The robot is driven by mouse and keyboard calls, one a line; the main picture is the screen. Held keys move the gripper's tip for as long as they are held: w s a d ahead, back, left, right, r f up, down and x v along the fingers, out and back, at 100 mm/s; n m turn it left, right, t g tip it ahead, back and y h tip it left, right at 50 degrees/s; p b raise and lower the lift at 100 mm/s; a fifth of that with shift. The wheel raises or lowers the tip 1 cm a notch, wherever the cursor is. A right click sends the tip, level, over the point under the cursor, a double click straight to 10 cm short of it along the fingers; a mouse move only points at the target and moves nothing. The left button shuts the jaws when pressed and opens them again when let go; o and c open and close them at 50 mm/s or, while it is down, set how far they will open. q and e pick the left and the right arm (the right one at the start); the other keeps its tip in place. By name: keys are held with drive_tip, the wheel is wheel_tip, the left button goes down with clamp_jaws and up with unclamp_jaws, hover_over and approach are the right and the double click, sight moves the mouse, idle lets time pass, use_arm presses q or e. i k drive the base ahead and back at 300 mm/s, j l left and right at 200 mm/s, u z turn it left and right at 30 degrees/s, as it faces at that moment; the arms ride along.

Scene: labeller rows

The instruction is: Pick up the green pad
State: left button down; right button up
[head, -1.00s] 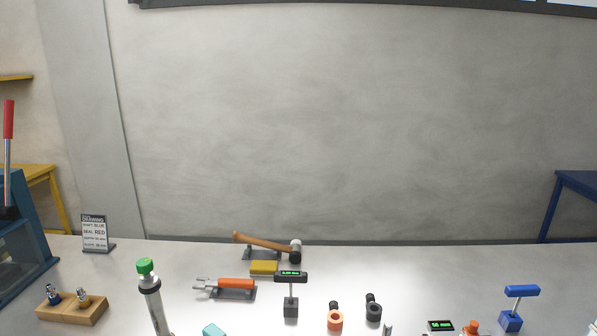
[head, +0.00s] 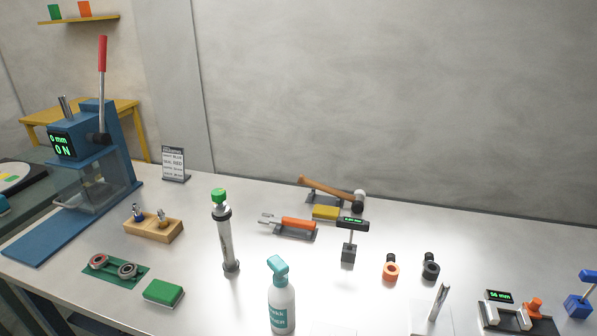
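A green pad (head: 164,291), a small thick block with a pale lower edge, lies flat on the grey-white workbench (head: 190,310) at the lower left. Nothing covers it. A thin flat green mat (head: 144,272) lies just behind and left of it, with two ring-shaped metal parts (head: 111,265) on it. Neither of my grippers is in view.
A white spray bottle (head: 281,305) with a teal top stands right of the pad. A green-capped cylinder (head: 226,240) stands behind it. Bench between pad and bottle is clear.

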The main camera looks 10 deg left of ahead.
sight(162, 293)
drive_tip(key=i+j, duration=0.1)
drive_tip(key=j, duration=1.65)
drive_tip(key=i+z, duration=0.05)
